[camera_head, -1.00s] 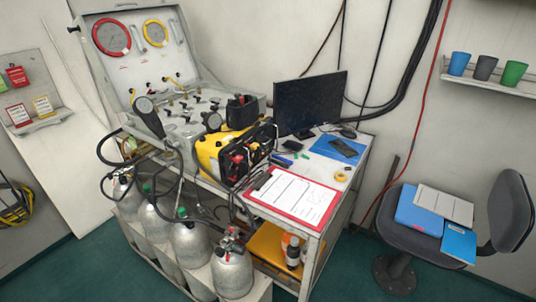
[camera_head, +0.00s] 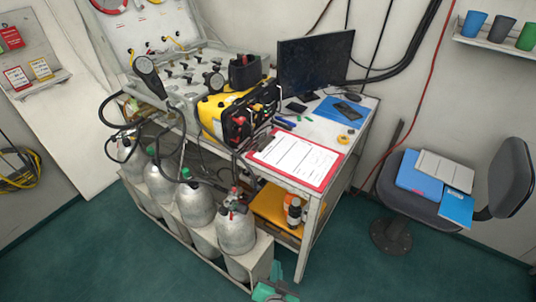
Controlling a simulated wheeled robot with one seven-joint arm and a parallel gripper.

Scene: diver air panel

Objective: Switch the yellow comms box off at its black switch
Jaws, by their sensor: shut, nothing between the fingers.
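The yellow comms box (camera_head: 212,112) stands on the desk, in front of the grey panel case. Its dark front faces right and carries red parts (camera_head: 239,121) and black frame bars. I cannot pick out the black switch or its position among these small dark parts. What looks like my gripper (camera_head: 275,284), with teal and grey parts, shows at the bottom edge of the view. It is partly cut off, shut and empty, low in front of the cylinder rack and well apart from the box.
Several grey cylinders (camera_head: 197,205) with hoses stand in a rack before the desk. A red clipboard (camera_head: 296,160) lies right of the box, with a monitor (camera_head: 315,62) behind. A chair (camera_head: 433,193) stands right. Green floor in front is clear.

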